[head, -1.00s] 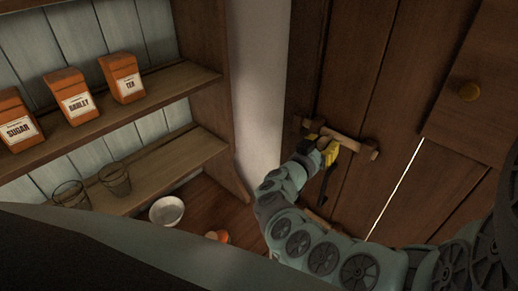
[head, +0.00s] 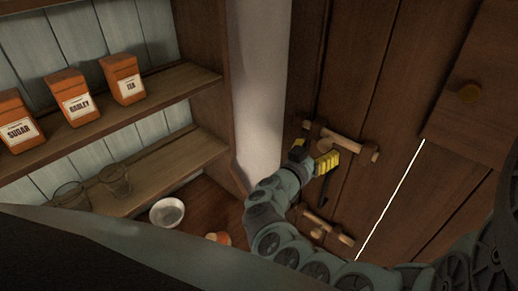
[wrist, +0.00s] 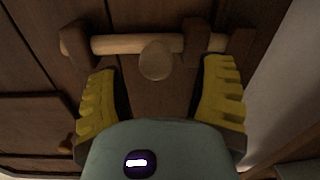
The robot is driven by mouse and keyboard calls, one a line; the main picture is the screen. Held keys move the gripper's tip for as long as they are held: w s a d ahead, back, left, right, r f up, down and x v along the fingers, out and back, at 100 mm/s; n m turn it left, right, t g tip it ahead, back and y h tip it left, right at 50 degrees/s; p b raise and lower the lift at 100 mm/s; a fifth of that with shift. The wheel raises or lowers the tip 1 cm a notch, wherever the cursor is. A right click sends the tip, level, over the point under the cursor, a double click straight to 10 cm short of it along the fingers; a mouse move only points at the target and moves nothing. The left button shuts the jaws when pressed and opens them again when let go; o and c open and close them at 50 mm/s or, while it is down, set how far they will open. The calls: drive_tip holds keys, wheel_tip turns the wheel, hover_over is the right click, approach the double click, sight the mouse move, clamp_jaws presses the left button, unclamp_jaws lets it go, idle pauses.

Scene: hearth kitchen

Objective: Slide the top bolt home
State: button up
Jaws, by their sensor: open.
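The top bolt (head: 345,143) is a pale wooden rod lying across dark brackets on the brown plank door (head: 395,100). In the wrist view the rod (wrist: 125,44) runs through the brackets, and its right end reaches the rightmost bracket (wrist: 240,43). Its round wooden knob (wrist: 156,60) sits near the middle of the rod. My gripper (head: 327,163) has yellow ridged fingers and is just below the bolt in the head view. In the wrist view it (wrist: 160,82) is open and empty, with fingers spread either side of the knob, apart from it.
A second bolt (head: 327,228) is lower on the door. A pale wall post (head: 258,90) and shelves (head: 160,92) with orange canisters and glasses stand left. A white bowl (head: 167,212) is below them.

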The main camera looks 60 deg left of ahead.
drive_tip(key=v, duration=0.9)
drive_tip(key=shift+s, duration=0.1)
